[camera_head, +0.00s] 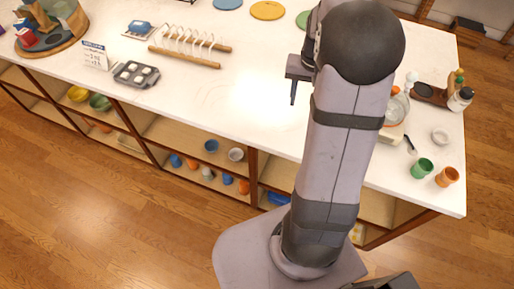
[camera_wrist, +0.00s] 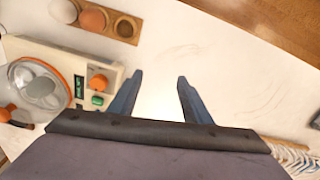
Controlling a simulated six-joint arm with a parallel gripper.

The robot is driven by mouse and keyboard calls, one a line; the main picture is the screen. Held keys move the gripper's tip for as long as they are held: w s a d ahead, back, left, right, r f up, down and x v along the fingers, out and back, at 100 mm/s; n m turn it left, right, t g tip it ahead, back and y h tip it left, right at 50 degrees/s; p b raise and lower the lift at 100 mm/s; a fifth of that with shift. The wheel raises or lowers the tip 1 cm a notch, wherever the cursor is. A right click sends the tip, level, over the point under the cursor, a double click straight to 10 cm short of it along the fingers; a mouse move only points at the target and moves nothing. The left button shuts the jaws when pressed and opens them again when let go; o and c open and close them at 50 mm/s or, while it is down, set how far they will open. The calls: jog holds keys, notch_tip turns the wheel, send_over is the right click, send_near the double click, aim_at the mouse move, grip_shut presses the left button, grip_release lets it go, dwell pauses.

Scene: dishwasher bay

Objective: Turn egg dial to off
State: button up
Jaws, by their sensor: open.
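The egg cooker (camera_wrist: 50,60) is a cream appliance with a clear, orange-rimmed lid at the left of the wrist view. An orange round dial (camera_wrist: 98,82) sits on its panel, with a green button (camera_wrist: 97,100) below it and a small display beside it. The dial's setting is too small to read. My gripper (camera_wrist: 160,76) is open and empty, to the right of the dial and apart from it. In the head view my gripper (camera_head: 293,92) is above the white counter, and my arm partly hides the egg cooker (camera_head: 392,132).
A wooden egg holder (camera_wrist: 115,22) with eggs stands beside the cooker. Green (camera_head: 421,168) and orange (camera_head: 447,177) cups stand near the counter's right end. The counter's middle is clear.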

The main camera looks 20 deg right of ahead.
jog(key=a+f+n, duration=0.1)
jog(key=a, duration=0.2)
jog(key=a+f+n, duration=0.1)
jog(key=a, duration=0.2)
jog(key=s+a+f+b, duration=0.1)
jog(key=a, duration=0.2)
jog(key=shift+s+n+t, duration=0.1)
jog(key=shift+n+t, duration=0.3)
jog(key=s+a+f+n+b, duration=0.3)
jog(key=s+a+f, duration=0.1)
jog(key=a, duration=0.4)
jog(key=shift+s+a+f+t, duration=0.2)
jog(key=shift+s+f+t, duration=0.1)
jog(key=shift+f, duration=0.1)
jog(key=s+a+r+n+g, duration=0.1)
jog(key=s+a+g, duration=0.1)
jog(key=s, duration=0.6)
jog(key=shift+a, duration=0.45)
jog(key=shift+s, duration=0.15)
